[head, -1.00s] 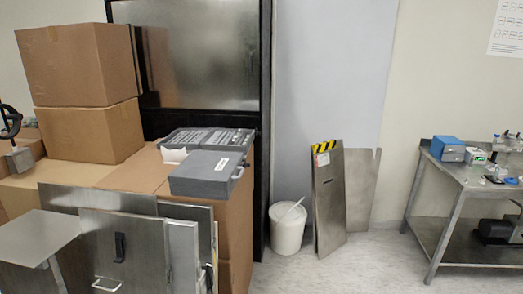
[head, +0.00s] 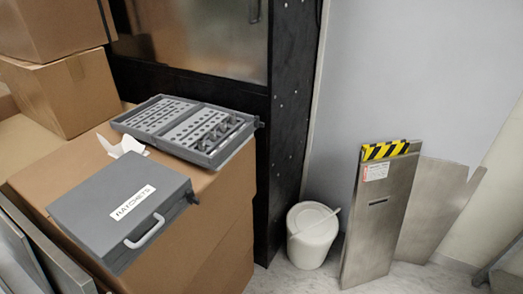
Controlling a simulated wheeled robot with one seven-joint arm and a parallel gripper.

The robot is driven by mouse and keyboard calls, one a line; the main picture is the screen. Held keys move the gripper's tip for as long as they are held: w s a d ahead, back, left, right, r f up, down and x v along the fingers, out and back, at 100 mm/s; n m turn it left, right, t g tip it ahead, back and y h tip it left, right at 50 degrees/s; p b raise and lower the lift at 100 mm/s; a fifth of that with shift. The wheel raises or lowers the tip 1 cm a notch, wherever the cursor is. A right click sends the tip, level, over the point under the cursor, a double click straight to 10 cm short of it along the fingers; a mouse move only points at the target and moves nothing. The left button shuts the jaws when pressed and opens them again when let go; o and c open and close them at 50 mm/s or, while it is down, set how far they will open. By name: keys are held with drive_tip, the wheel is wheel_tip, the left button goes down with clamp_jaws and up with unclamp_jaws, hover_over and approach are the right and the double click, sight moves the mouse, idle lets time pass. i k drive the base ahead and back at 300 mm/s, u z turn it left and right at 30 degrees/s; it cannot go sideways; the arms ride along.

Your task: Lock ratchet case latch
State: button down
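A grey closed case (head: 105,200) lies flat on top of a cardboard box at the left. Its white label (head: 133,202) seems to read "RATCHETS". A light grey handle (head: 146,232) stands out from its front side. A small dark part (head: 191,196), perhaps a latch, sticks out at the case's right corner; I cannot tell whether it is locked. Behind it lies an open grey case (head: 200,130) with rows of slots and metal pieces. My gripper is not in view.
The supporting cardboard box (head: 200,235) has more boxes (head: 65,95) stacked behind it. Crumpled white paper (head: 124,145) lies between the cases. A white bucket (head: 312,240) and leaning metal panels (head: 380,220) stand right of a black frame (head: 290,110). Metal sheets (head: 40,250) lean at the lower left.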

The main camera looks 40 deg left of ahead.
sight(191, 198)
drive_tip(key=i, duration=0.95)
drive_tip(key=u, duration=4)
drive_tip(key=i, duration=0.5)
